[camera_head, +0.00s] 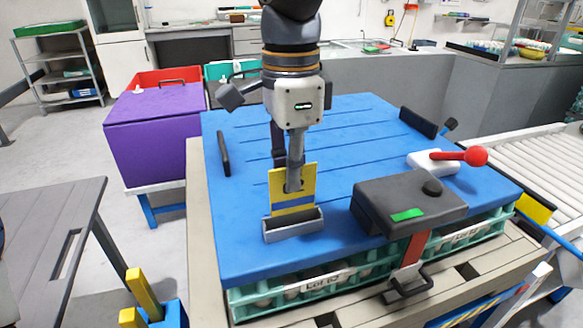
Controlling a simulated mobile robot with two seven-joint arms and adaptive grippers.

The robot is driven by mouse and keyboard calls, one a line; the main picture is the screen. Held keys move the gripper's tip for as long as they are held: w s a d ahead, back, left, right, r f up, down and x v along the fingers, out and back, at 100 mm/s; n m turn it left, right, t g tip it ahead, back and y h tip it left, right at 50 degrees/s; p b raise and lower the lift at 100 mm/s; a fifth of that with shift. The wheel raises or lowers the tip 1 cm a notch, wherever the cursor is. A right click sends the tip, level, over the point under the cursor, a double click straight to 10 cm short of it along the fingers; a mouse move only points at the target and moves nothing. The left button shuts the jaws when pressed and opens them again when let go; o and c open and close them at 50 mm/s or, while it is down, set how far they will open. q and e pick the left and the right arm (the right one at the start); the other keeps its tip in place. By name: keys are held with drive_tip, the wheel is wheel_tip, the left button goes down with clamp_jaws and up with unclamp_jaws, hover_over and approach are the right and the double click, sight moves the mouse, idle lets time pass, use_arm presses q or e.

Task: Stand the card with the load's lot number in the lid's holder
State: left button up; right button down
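A yellow card (307,180) with a blue band stands roughly upright at the grey holder (293,229) on the blue lid (345,135). My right gripper (293,186) comes down from above, with one finger in front of the card and the other behind it, shut on it. The card's lower edge is at the holder's slot; I cannot tell whether it is seated inside or just above. The finger covers part of the card's face, and no number can be read on it. A white lot label (322,283) shows on the green egg trays under the lid. My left gripper is not in view.
A dark box (410,203) with a green light and a red-knobbed lever (473,156) stand on the lid's right. A blue rack with yellow cards (142,288) is at lower left, beside a grey table (45,225). A purple bin (155,135) stands behind left.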

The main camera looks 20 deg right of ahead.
sight(292, 212)
drive_tip(key=shift+f, duration=1.95)
drive_tip(key=c, duration=1.7)
unclamp_jaws()
